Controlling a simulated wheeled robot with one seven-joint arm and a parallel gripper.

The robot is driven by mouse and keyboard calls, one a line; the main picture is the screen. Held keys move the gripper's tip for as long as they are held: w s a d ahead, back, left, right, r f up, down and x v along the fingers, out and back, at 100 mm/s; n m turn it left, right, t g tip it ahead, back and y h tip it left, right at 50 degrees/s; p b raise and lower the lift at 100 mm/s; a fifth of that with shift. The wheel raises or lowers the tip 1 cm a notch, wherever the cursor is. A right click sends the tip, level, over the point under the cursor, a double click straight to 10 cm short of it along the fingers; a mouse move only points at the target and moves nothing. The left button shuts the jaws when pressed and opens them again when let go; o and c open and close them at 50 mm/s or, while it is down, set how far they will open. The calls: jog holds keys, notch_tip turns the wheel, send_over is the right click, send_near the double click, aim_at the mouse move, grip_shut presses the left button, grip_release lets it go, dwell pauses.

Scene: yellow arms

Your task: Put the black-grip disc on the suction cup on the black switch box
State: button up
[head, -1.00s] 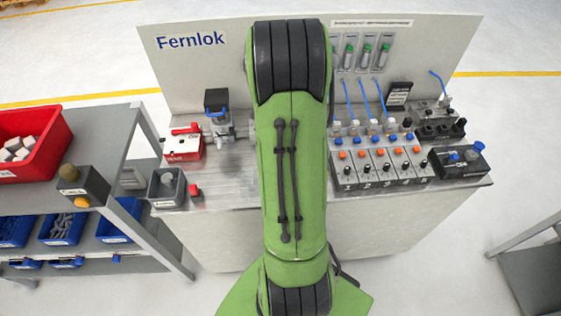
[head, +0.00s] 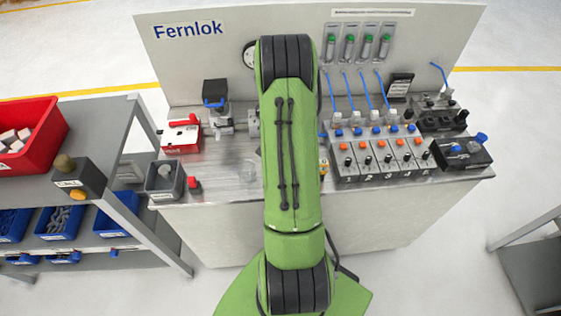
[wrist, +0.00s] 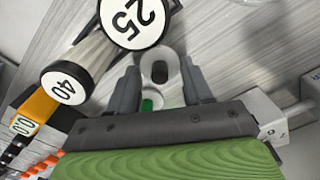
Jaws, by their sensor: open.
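In the wrist view a pale disc with a black oval grip (wrist: 160,72) lies between and just beyond the fingertips of my gripper (wrist: 160,82). My gripper is open, one finger on each side, and I cannot tell if either touches the disc. A green-grip piece (wrist: 148,105) shows partly, nearer the palm. In the head view my arm hides my gripper and the disc. A black switch box (head: 462,155) with blue parts sits at the bench's right front; a blue cup-like part (head: 481,137) stands at its right.
Round parts marked 25 (wrist: 133,20) and 40 (wrist: 62,88) stand close left of my gripper. A row of grey numbered boxes (head: 380,158) lies between my arm and the black box. A red-and-white box (head: 181,135) and grey bin (head: 163,182) are at left.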

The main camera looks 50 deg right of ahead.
jog(key=shift+r, duration=0.1)
grip_shut()
notch_tip(320, 180, up, 10)
jog(key=p, duration=0.1)
dwell(0.4)
